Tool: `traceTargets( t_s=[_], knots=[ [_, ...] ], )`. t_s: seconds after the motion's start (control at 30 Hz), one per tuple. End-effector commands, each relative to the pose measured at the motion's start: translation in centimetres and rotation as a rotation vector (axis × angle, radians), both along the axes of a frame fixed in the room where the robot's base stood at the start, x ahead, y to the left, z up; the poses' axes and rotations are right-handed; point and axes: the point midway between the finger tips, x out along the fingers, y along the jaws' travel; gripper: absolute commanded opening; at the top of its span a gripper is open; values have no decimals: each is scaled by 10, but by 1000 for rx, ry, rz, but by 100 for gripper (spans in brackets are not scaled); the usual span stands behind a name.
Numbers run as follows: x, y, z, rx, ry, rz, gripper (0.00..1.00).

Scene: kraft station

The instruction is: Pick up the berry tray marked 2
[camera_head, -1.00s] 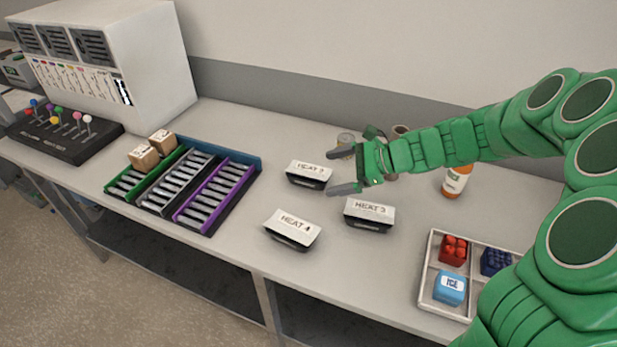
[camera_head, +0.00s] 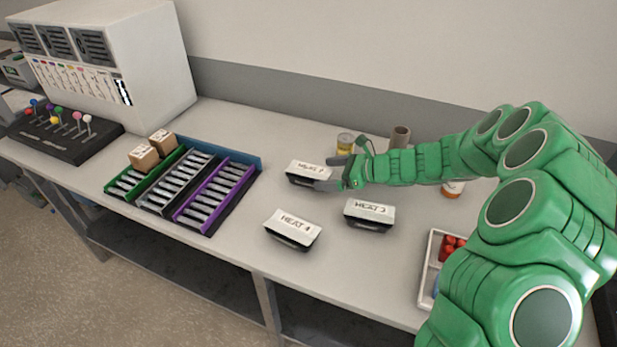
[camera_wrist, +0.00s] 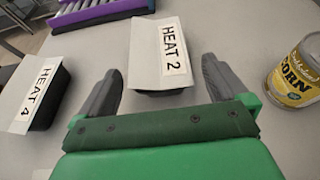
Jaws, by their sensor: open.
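The tray marked HEAT 2 (camera_head: 306,171) is a small black tray with a white sleeve, sitting on the table; it also shows in the wrist view (camera_wrist: 158,50). My gripper (camera_head: 331,174) is open at its right end, low over the table. In the wrist view my gripper (camera_wrist: 160,70) has one finger on each side of the tray's near end, with gaps visible on both sides. The tray's contents are hidden by its sleeve.
Trays HEAT 3 (camera_head: 369,213) and HEAT 4 (camera_head: 292,229) sit nearby toward the table's front. A corn can (camera_wrist: 297,75) stands to the right in the wrist view. A purple-edged rack (camera_head: 216,195) lies left of the trays. A divided bin (camera_head: 427,268) is partly hidden by my arm.

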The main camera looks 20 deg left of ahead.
Motion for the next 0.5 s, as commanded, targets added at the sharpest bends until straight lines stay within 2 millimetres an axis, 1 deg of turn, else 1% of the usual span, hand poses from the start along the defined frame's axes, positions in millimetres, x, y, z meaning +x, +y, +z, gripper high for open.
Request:
traceTargets(
  t_s=[0.17, 0.5],
  knots=[
    [-1, 9, -3, 1, 0, 0, 100],
    [-3, 45, -17, 1, 0, 1, 100]
  ],
)
